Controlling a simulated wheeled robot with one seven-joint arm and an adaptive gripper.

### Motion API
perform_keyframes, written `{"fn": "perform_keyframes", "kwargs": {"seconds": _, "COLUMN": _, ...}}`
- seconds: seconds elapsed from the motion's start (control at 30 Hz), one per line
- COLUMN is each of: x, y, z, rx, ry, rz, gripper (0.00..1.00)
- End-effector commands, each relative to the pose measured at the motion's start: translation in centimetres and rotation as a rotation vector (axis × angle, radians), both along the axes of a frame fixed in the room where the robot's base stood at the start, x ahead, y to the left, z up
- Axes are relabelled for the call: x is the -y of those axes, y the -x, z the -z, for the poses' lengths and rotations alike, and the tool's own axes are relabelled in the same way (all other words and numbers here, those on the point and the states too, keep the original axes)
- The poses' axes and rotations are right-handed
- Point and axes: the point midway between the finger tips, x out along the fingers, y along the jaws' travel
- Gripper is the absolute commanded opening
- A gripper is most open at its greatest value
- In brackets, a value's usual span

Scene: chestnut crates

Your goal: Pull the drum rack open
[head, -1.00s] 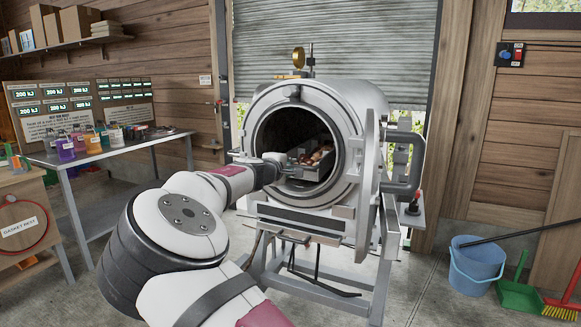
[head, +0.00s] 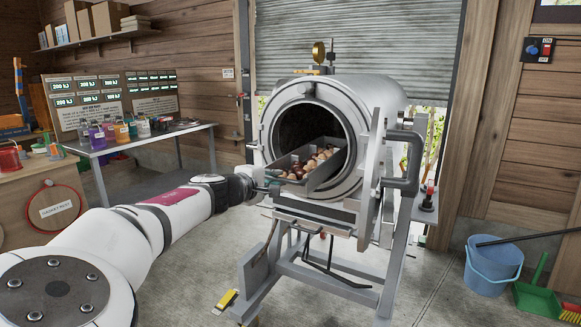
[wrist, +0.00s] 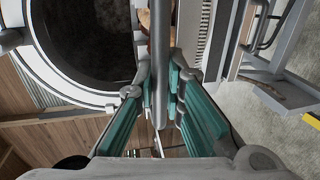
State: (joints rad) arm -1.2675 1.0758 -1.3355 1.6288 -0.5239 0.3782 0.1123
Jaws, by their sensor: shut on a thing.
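The drum rack (head: 328,174) is a grey metal tray holding several brown chestnuts. It sticks out through the round open mouth of the steel drum (head: 378,95), with its back part still inside. In the wrist view, my gripper's teal fingers (wrist: 170,93) are shut on the rack's grey bar handle (wrist: 160,50). The dark drum mouth (wrist: 85,35) shows at upper left there. The fingertips are hard to make out in the head view.
The drum's open door with its handle (head: 412,165) stands on the right side. A metal stand (head: 330,275) carries the drum. A side table (head: 150,142) with bottles is at left. A blue bucket (head: 492,268) and green dustpan (head: 533,298) lie right.

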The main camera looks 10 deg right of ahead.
Motion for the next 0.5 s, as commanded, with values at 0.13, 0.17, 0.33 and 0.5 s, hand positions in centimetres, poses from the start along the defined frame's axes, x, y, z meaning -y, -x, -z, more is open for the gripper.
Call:
{"fn": "perform_keyframes", "kwargs": {"seconds": 0.13, "x": -2.0, "y": 2.6, "z": -0.2, "rx": -0.001, "ry": 0.001, "rz": -0.004, "gripper": 0.00}}
{"fn": "perform_keyframes", "kwargs": {"seconds": 0.17, "x": -2.3, "y": 3.0, "z": -0.2, "rx": -0.001, "ry": 0.001, "rz": -0.003, "gripper": 0.00}}
{"fn": "perform_keyframes", "kwargs": {"seconds": 0.33, "x": -3.2, "y": 4.4, "z": -0.2, "rx": 0.000, "ry": 0.001, "rz": -0.002, "gripper": 0.00}}
{"fn": "perform_keyframes", "kwargs": {"seconds": 0.5, "x": -3.5, "y": 4.8, "z": -0.1, "rx": 0.001, "ry": 0.000, "rz": -0.001, "gripper": 0.00}}
